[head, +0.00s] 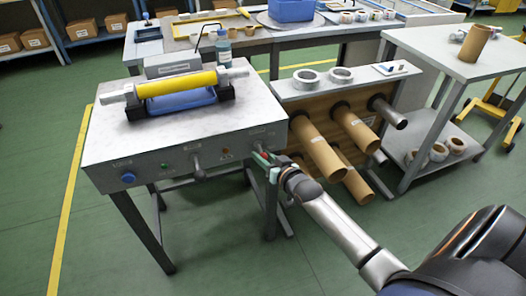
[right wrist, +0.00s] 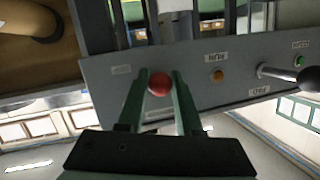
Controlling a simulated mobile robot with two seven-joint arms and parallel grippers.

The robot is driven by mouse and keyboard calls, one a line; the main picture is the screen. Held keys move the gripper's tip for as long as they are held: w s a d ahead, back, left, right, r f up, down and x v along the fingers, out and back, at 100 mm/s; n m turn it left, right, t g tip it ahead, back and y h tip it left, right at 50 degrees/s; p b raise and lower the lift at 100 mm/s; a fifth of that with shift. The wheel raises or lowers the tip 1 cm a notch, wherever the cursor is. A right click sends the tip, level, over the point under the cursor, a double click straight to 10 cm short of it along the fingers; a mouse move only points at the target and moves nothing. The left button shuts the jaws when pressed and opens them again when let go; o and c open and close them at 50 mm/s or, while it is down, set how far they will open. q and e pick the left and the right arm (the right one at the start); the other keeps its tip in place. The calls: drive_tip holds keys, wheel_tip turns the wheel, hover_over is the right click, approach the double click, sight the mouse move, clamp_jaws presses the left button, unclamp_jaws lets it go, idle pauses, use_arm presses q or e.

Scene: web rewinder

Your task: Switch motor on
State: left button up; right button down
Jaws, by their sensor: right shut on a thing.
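The web rewinder (head: 110,143) is a grey table-like machine with a control panel on its front. Its panel also shows in the right wrist view (right wrist: 110,78). A red ball-shaped knob (right wrist: 159,84) is near one end of this panel. My right gripper (right wrist: 159,88) has its green fingers on both sides of the red knob and is shut on it. In the head view my right gripper (head: 264,158) is at the panel's right end, and it hides most of the knob. The label by the knob is too small to read. My left gripper is not in view.
The panel also carries an orange button (right wrist: 217,75), a lever (head: 198,168), a green light (head: 164,166) and a blue knob (head: 128,178). A yellow roll (head: 177,83) lies across the machine top. Brown cardboard tubes (head: 318,150) stick out close to my right arm.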

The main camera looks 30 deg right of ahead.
sight(262, 152)
drive_tip(key=shift+r+g+p, duration=0.3)
drive_tip(key=shift+r+p, duration=0.05)
drive_tip(key=shift+p, duration=0.4)
drive_tip(key=p, duration=0.3)
drive_tip(key=shift+r+g, duration=0.35)
drive_tip(key=shift+g, duration=0.05)
drive_tip(key=r+g+p, duration=0.1)
drive_tip(key=g+p, duration=0.1)
drive_tip(key=p, duration=0.4)
drive_tip(key=shift+r+m+y, duration=0.2)
drive_tip(key=shift+m+y, duration=0.1)
drive_tip(key=g+p, duration=0.1)
drive_tip(key=p, duration=0.1)
drive_tip(key=g+p, duration=0.1)
drive_tip(key=p, duration=0.1)
drive_tip(key=shift+w+r, duration=0.15)
drive_tip(key=shift+r, duration=0.15)
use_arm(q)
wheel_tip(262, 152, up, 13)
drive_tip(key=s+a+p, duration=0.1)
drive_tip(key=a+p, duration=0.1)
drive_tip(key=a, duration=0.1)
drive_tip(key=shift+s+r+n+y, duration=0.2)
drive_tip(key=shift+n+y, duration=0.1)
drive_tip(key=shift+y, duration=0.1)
use_arm(e)
drive_tip(key=shift+w+r+g+y, duration=0.15)
drive_tip(key=shift+g+y, duration=0.25)
drive_tip(key=shift+g, duration=1)
